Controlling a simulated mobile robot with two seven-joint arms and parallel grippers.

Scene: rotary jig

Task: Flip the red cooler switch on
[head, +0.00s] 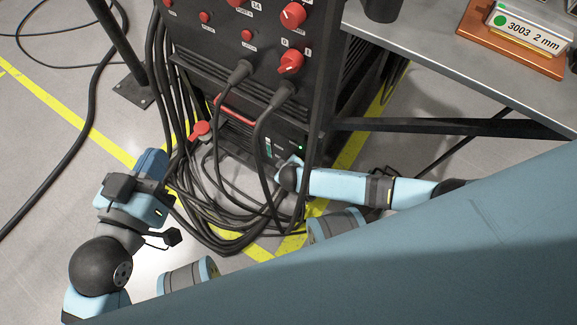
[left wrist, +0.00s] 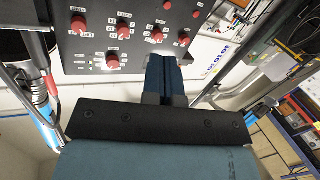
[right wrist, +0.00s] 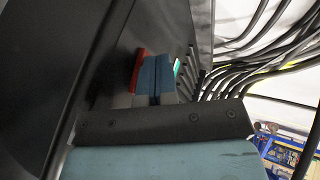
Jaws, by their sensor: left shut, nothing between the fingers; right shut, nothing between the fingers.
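The dark cabinet (head: 245,60) has a lower unit with a small green light (head: 300,147). In the right wrist view a red part (right wrist: 137,70), possibly the cooler switch, shows directly beside and partly behind my right fingertips; I cannot tell whether they touch it. My right gripper (head: 290,163) is shut and empty, low in front of this unit behind a hanging cable; its blue fingers (right wrist: 155,75) fill the middle of its wrist view. My left gripper (head: 152,162) is shut and empty, left of the cables; its fingers also show in the left wrist view (left wrist: 165,72).
Thick black cables (head: 215,195) hang and coil in front of the cabinet. Red knobs (head: 291,62) sit on its upper panel, and a red plug (head: 200,130) lies among the cables. A metal table (head: 440,65) stands at right. The floor at left is mostly open.

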